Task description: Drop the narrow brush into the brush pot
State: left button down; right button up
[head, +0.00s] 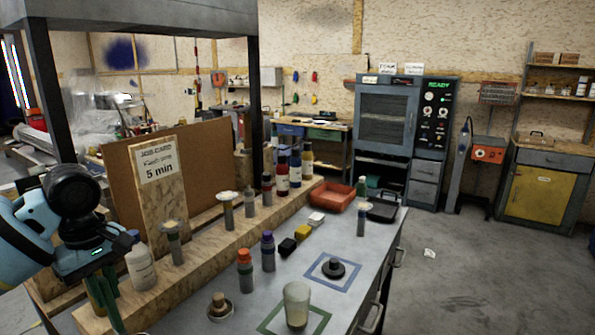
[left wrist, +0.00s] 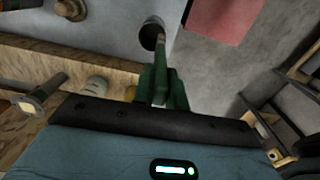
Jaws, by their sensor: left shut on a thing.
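My left gripper (head: 110,308) hangs at the lower left of the head view, green fingers pointing down near the wooden ledge. In the left wrist view its green fingers (left wrist: 160,88) are closed together on a slim thing, mostly hidden between them, which I take to be the narrow brush. A round grey container with a dark opening (left wrist: 151,33) shows just beyond the fingertips in that view; I cannot tell whether the held thing touches it. A cloudy cylindrical pot (head: 297,306) stands on the green-outlined square at the bench front. My right gripper is not in view.
A wooden ledge (head: 205,250) with several bottles and pale-topped upright tools runs along the bench. Orange-capped (head: 245,270) and purple-capped (head: 268,252) bottles, a dark knob (head: 333,268) and a wooden-knobbed piece (head: 219,306) stand nearby. A red tray (head: 332,197) lies farther back.

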pick_arm(q)
jog(key=shift+f, duration=0.2)
jog(key=c, duration=1.3)
grip_release()
jog(key=shift+r, duration=3.9)
